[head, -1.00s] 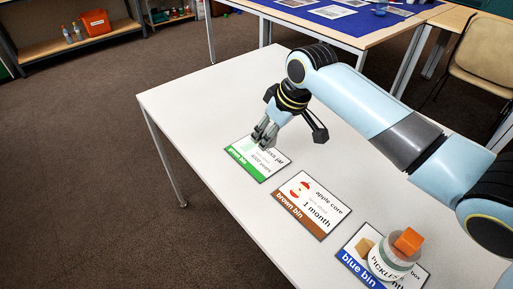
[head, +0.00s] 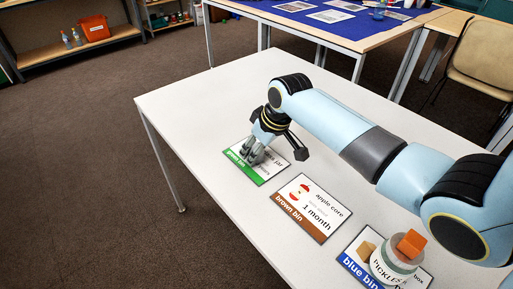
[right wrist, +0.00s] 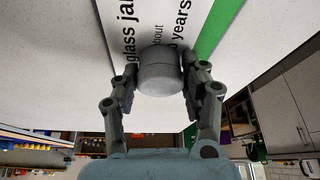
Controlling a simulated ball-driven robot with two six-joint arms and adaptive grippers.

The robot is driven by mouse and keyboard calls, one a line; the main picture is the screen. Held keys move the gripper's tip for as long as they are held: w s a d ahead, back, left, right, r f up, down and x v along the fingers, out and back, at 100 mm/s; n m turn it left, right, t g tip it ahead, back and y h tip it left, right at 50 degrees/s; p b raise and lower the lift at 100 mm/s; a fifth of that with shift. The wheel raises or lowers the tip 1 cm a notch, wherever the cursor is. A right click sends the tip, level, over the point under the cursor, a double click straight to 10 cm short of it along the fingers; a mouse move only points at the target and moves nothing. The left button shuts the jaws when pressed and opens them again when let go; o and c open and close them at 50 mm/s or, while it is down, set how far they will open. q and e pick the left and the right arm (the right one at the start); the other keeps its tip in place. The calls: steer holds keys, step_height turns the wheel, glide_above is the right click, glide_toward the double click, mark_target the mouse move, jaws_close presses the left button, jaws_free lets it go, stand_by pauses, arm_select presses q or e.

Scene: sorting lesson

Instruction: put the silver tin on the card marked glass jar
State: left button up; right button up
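The silver tin (right wrist: 159,72) is a short grey cylinder between the two fingers of my right gripper (right wrist: 160,88) in the right wrist view. The fingers lie against its two sides, so the gripper looks shut on it. In the head view the right gripper (head: 254,157) is low over the card marked glass jar (head: 241,168), which has a green strip reading green bin. The fingers hide part of that card and most of the tin. Whether the tin touches the card is hard to tell. My left gripper is not in view.
The apple core card (head: 322,210) with its brown strip lies bare beside the glass jar card. On the blue bin card (head: 358,270) stands a pickles jar (head: 388,268) with an orange block (head: 411,243) on top. The white table (head: 190,108) is clear at the far left.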

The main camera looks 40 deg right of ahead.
steer(key=o, duration=0.3)
steer(key=shift+r, duration=0.1)
steer(key=shift+s+r, duration=0.1)
steer(key=shift+r, duration=0.3)
steer(key=p+v, duration=0.2)
steer(key=v, duration=0.9)
steer(key=shift+s+d+r, duration=0.1)
steer(key=shift+s+r, duration=0.05)
steer(key=shift+s, duration=0.05)
